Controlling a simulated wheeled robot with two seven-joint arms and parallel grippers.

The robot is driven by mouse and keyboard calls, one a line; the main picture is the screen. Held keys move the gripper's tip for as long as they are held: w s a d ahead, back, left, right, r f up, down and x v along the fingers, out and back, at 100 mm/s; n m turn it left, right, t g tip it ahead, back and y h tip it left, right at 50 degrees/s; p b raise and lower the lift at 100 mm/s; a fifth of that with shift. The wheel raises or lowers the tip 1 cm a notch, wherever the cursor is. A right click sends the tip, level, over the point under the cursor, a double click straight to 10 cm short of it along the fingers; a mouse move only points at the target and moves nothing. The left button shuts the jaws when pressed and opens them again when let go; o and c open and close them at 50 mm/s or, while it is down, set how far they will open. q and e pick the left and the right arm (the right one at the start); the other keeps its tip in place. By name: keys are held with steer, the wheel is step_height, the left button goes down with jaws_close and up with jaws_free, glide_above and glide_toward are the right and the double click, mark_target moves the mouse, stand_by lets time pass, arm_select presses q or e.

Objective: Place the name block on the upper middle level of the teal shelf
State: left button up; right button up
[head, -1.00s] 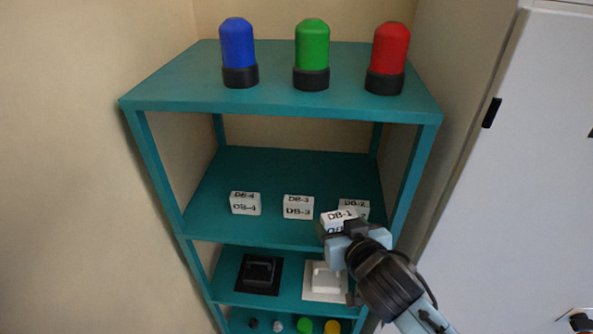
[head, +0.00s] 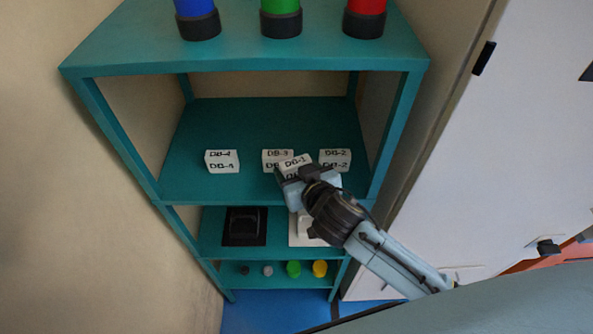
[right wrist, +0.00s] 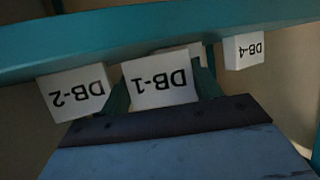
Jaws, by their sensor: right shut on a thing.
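The name block, a white block marked DB-1 (head: 295,161), is held tilted in my right gripper (head: 297,174). In the head view it overlaps the front of the DB-3 block and is just left of DB-2. The teal shelf (head: 130,50) has its upper middle level (head: 250,120) behind and below the block; I cannot tell whether the block touches it. In the right wrist view the DB-1 label (right wrist: 160,82) appears upside down between the gripper fingers, with part of a white block hidden behind it. My left gripper is not in view.
Blocks DB-4 (head: 222,161), DB-3 (head: 277,155) and DB-2 (head: 335,158) stand along that level's front. Free room lies behind them and between DB-4 and DB-3. Blue, green and red lamps stand on top. A shelf post (head: 395,135) is at the right.

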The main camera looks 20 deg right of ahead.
steer(key=shift+f, duration=0.3)
steer(key=o, duration=0.7)
steer(key=shift+r, duration=0.2)
steer(key=v, duration=1.2)
